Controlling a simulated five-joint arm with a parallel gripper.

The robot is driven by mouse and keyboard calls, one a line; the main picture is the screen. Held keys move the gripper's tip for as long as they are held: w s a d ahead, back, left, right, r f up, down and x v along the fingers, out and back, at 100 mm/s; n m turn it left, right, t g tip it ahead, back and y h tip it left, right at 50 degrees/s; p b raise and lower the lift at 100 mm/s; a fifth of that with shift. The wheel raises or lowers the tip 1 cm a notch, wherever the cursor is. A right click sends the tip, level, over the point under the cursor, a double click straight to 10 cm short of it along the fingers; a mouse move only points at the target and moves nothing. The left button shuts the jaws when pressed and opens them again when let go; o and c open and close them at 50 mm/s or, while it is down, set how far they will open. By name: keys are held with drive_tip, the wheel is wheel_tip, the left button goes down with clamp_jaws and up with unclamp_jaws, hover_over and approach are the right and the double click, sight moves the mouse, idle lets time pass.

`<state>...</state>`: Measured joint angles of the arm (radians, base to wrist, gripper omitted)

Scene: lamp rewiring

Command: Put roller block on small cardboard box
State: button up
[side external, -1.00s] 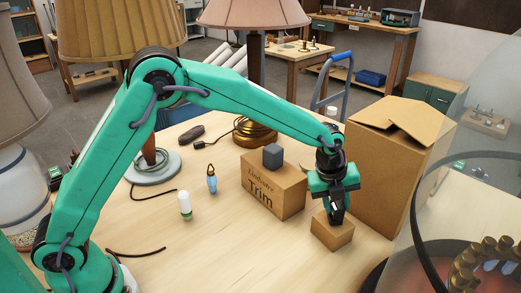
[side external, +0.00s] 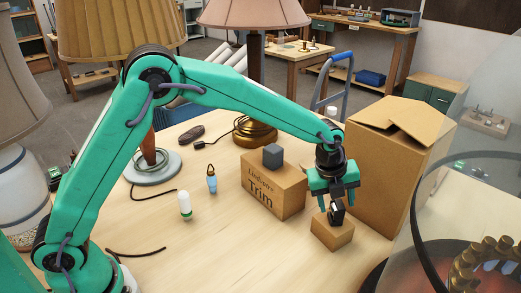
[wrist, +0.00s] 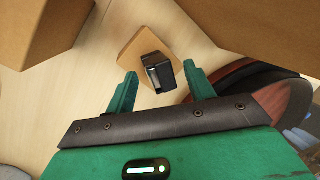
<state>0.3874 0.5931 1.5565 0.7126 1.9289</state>
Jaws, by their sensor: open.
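My gripper (side external: 335,200) is open just above the block, pointing down. In the wrist view my gripper's two green fingers (wrist: 160,82) stand on either side of the block with gaps, not touching it.
A larger box marked Trim (side external: 275,190) with a grey cube (side external: 273,156) on it stands to the left. A tall cardboard box (side external: 385,165) stands close on the right. A glass dome (side external: 475,200) is at the far right. The table front is mostly clear.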

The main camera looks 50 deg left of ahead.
drive_tip(key=v, duration=1.1)
drive_tip(key=shift+r, duration=0.1)
drive_tip(key=s+a+r+n+t, duration=0.1)
drive_tip(key=s+a+r+n, duration=0.6)
drive_tip(key=s+a+n, duration=0.6)
drive_tip(key=s+a+f+n, duration=0.1)
drive_tip(key=s+a+n, duration=0.2)
drive_tip(key=s+n, duration=0.3)
drive_tip(key=s+a+f+n+t+y, duration=0.1)
drive_tip(key=s+a+f+n, duration=0.1)
drive_tip(key=s+a+n, duration=0.2)
drive_tip(key=s+n, duration=0.3)
drive_tip(key=s, duration=0.1)
drive_tip(key=shift+s+a+n+t, duration=0.2)
drive_tip(key=shift+s+n+t, duration=0.1)
